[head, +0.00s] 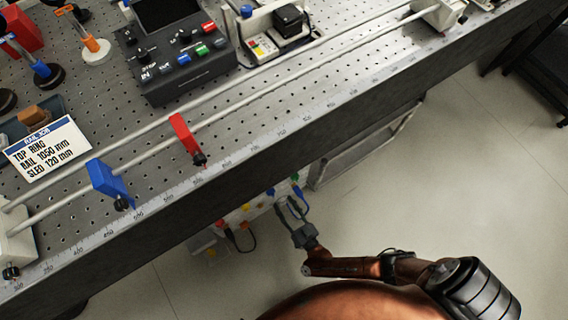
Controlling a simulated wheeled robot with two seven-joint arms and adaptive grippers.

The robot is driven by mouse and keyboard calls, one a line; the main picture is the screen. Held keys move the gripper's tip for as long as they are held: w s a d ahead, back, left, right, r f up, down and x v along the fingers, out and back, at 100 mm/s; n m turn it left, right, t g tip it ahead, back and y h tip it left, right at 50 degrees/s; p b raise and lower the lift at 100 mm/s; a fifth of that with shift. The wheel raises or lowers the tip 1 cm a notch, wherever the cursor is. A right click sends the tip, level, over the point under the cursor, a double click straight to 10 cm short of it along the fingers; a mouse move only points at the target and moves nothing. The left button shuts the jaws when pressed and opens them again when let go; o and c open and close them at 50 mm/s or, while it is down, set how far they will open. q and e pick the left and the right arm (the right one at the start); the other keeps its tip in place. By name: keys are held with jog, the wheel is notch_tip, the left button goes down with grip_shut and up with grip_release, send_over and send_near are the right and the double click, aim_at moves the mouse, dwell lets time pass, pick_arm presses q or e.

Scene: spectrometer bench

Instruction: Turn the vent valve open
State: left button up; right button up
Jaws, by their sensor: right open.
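Below the front edge of the bench is a pale panel (232,219) with small yellow, red, green and blue parts. I cannot tell from here which of them, if any, is the vent valve. My right gripper (290,200) reaches in from the lower right and is open, its fingers beside the panel's right part, near the blue and green parts. I see nothing held between the fingers, and I cannot tell whether they touch anything. The bench edge hides the upper part of the panel. My left gripper is not in view.
The floor (450,200) at right is clear.

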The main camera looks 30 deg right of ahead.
jog(key=shift+a, duration=0.15)
jog(key=shift+c, duration=0.3)
jog(key=shift+c, duration=0.8)
grip_shut()
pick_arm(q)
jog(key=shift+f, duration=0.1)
pick_arm(e)
jog(key=shift+f+m, duration=0.1)
jog(key=shift+m, duration=0.2)
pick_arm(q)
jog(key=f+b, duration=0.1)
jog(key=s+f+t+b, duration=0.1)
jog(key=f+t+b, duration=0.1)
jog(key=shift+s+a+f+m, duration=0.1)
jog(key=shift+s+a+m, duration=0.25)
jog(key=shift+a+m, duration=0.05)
pick_arm(e)
jog(key=m, duration=1.6)
jog(key=shift+s+m, duration=0.1)
jog(key=shift+m, duration=0.6)
